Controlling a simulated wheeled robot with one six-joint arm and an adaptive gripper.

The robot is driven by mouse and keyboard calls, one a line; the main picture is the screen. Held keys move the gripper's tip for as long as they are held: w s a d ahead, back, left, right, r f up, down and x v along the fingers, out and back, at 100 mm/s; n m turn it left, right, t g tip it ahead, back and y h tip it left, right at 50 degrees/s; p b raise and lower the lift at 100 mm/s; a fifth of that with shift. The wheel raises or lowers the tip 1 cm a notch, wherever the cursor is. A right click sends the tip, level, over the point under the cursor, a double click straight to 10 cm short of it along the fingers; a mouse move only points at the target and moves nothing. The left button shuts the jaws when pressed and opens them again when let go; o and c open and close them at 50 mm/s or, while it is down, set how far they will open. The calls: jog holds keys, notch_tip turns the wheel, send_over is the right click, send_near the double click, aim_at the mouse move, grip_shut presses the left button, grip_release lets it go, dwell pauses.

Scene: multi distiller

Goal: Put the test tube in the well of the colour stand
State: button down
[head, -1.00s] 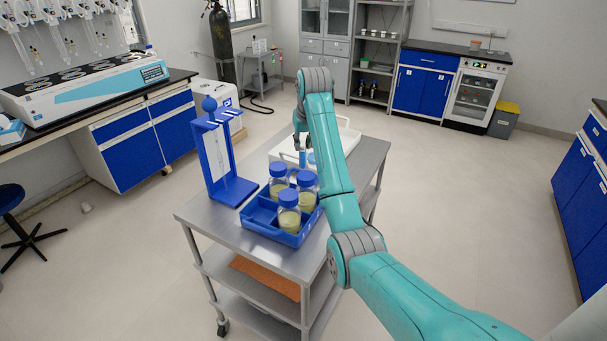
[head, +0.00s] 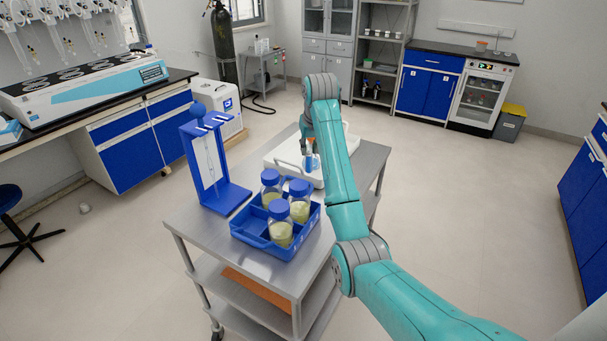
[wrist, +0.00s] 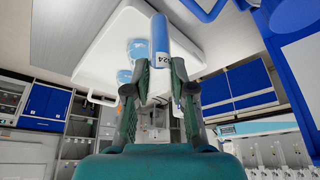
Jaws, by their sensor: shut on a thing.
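My gripper (wrist: 160,72) is shut on a blue test tube (wrist: 160,38) with a white label. In the head view my gripper (head: 309,142) is above the white tray (head: 283,160) on the cart, and the tube hangs below it, partly hidden by my arm. Two small blue things (wrist: 139,50) show against the tray beside the tube in the wrist view; I cannot tell whether they are a colour stand. No well can be made out clearly. I cannot tell whether the tube touches anything.
A blue crate (head: 250,243) with three blue-capped bottles (head: 280,228) sits on the cart's (head: 190,232) near part. A tall blue stand (head: 228,198) with a glass piece is at the cart's left. A lab bench (head: 175,95) is at left. The floor at right is clear.

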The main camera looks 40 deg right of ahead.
aim_at(310, 169)
notch_tip(310, 169, down, 9)
jog(key=shift+f, duration=0.1)
dwell(0.4)
jog(key=c, duration=1.3)
grip_release()
jog(key=shift+f, duration=0.1)
jog(key=shift+o, duration=0.2)
